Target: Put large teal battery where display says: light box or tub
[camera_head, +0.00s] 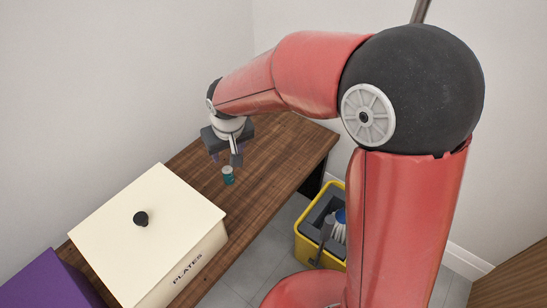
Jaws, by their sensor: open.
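The teal battery (228,178), a small cylinder with a pale top, stands upright on the wooden counter. My gripper (226,159) is open, fingers pointing down, just above the battery. I cannot tell if a finger touches it. A cream light box (141,216) with a closed lid, a black knob and the word PLATES on its front sits on the counter, left of the battery. A yellow tub (308,250) stands on the floor to the right, open at the top, with dark grey lining and white and blue things inside. No display is in view.
A purple object (48,283) is at the lower left, beside the light box. The wooden counter (285,150) is bare behind and right of the battery. Walls close in the back. My red arm hides part of the tub and floor.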

